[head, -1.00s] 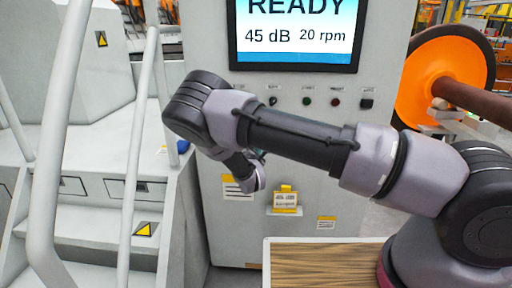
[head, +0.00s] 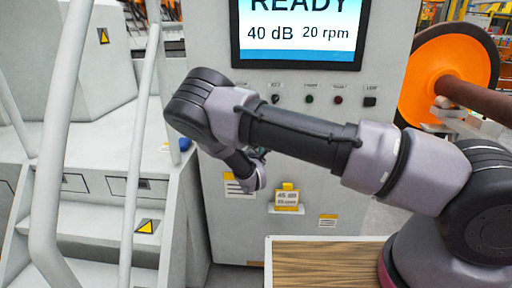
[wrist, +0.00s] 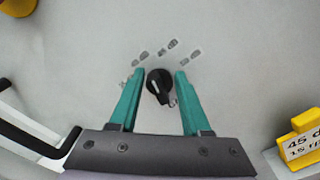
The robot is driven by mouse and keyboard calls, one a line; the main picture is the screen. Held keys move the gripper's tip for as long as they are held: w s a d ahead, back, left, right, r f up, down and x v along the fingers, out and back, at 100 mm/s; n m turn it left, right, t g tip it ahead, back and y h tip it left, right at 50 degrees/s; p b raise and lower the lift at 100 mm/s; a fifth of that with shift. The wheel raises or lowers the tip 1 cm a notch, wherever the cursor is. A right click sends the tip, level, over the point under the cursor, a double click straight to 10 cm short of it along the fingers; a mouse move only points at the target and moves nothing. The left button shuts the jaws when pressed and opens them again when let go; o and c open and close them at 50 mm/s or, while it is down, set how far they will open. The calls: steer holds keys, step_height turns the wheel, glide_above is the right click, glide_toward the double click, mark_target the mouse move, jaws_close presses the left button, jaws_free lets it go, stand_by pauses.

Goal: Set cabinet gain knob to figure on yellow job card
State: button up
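The gain knob (wrist: 159,86) is round and black with a white pointer mark, on the grey cabinet front. Any thin gap at the fingertips is hard to make out. In the head view my arm hides the knob, and my gripper (head: 258,172) shows only partly at the cabinet. The yellow job card (head: 287,197) is on the cabinet; in the wrist view the card (wrist: 302,143) reads 45 dB, with a partly cut line below. The cabinet screen (head: 298,32) reads READY, 40 dB, 20 rpm.
Grey steps with a handrail (head: 140,150) stand left of the cabinet. A wood-topped table (head: 325,262) is in front. An orange wheel (head: 440,75) on a brown axle is at the right. A row of small controls (head: 309,99) sits below the screen.

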steer(key=s, duration=1)
steer(key=shift+s+a, duration=0.2)
steer(key=shift+s, duration=0.2)
